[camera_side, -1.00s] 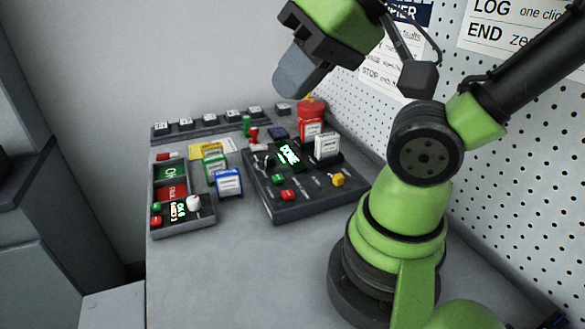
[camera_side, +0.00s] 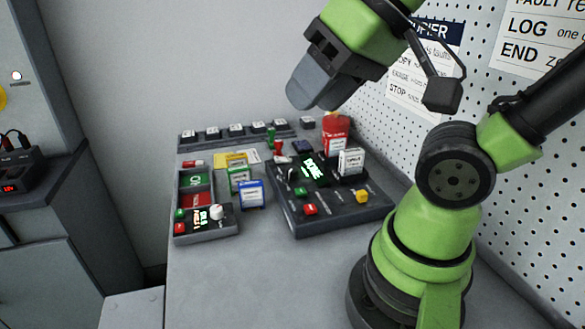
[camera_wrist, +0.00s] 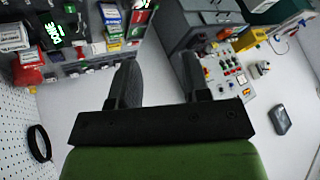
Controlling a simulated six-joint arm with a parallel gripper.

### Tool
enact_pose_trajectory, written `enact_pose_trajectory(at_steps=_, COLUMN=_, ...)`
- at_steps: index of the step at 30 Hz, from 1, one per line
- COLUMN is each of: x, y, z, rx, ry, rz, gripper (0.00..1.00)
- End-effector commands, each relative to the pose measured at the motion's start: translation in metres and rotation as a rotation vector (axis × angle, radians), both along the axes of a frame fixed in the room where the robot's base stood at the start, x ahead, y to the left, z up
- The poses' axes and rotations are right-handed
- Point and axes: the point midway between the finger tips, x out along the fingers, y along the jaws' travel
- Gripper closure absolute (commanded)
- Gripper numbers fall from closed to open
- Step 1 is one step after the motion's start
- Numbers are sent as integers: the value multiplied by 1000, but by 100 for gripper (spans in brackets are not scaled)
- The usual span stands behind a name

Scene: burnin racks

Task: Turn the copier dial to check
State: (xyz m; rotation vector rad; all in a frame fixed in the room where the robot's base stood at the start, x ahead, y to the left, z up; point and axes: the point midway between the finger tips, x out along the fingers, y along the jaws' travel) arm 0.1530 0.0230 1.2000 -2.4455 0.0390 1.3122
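The copier (camera_side: 335,209) is a dark box on the bench in the side view, with a lit green display (camera_side: 313,168) that seems to read DONE. A small dark knob (camera_side: 293,176) with a pale mark, perhaps the dial, sits left of the display; its setting is too small to read. A white-labelled card (camera_side: 351,162) stands upright at the copier's back right. My gripper (camera_side: 302,100) hangs above and behind the copier, apart from it. In the wrist view my gripper (camera_wrist: 161,60) is open and empty, with the copier's display (camera_wrist: 54,32) at upper left.
Left of the copier stand a blue card (camera_side: 251,195), a green card (camera_side: 239,178) and a small unit with a white knob (camera_side: 217,212). A red block (camera_side: 336,132) stands behind the copier. A pegboard wall is at right. The front bench is clear.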

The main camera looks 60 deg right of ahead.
Motion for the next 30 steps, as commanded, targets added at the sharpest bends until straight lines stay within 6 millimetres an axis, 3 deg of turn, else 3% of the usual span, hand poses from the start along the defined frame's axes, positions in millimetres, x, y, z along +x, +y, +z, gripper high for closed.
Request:
enact_pose_trajectory(at_steps=2, x=17, y=-9, z=2, rx=-75, ry=30, rz=59, gripper=40)
enact_pose_trajectory(at_steps=8, x=75, y=-50, z=-7, rx=-322, ry=141, rz=339, gripper=40)
enact_pose_trajectory(at_steps=15, x=133, y=-122, z=-54, rx=-515, ry=288, rz=761, gripper=40)
enact_pose_trajectory(at_steps=19, x=150, y=-165, z=-94, rx=-559, ry=347, rz=1004, gripper=40)
enact_pose_trajectory(at_steps=24, x=154, y=-207, z=-143, rx=-571, ry=380, rz=1266, gripper=40)
enact_pose_trajectory(at_steps=30, x=153, y=-226, z=-171, rx=-568, ry=379, rz=1408, gripper=40)
